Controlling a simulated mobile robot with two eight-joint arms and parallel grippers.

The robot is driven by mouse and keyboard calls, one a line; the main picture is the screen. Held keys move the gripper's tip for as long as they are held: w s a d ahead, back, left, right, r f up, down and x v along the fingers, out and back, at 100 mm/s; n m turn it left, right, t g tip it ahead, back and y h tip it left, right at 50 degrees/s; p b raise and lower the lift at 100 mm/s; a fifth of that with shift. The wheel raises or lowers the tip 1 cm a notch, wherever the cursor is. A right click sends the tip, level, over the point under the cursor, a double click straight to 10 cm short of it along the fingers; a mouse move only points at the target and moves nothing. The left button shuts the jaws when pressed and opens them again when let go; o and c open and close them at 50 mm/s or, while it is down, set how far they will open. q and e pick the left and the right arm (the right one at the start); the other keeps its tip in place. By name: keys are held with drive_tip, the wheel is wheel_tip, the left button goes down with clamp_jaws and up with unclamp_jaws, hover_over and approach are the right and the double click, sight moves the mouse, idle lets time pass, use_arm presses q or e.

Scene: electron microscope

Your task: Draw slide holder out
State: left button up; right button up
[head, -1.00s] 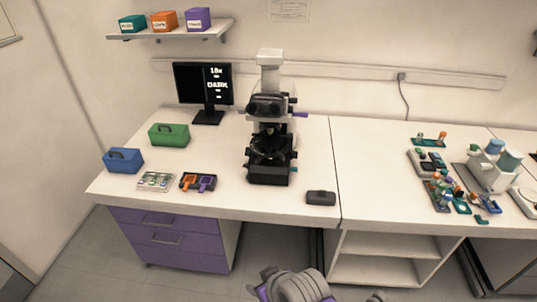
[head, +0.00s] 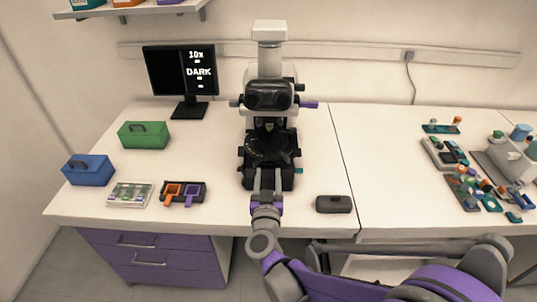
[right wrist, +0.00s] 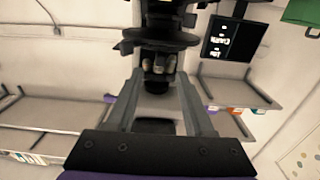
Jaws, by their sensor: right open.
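The black microscope (head: 270,100) stands upright on the table, with its dark round stage (head: 268,147) at mid-height. My right gripper (head: 267,172) is open and empty, its two fingers pointing at the front of the microscope just below the stage. I cannot make out a slide holder on the stage. An orange frame (head: 172,190) and a purple frame (head: 194,194) sit in a black tray (head: 183,203). My left gripper is out of view.
A clear slide box (head: 130,194), blue box (head: 88,170) and green box (head: 144,135) stand at left. The monitor (head: 180,75) shows "10x DARK". A dark grey block (head: 333,204) lies right of my right gripper.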

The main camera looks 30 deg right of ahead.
sight(269, 158)
drive_tip(key=x, duration=0.8)
drive_tip(key=shift+w+d, duration=0.1)
drive_tip(key=shift+w, duration=0.3)
clamp_jaws()
idle(0.9)
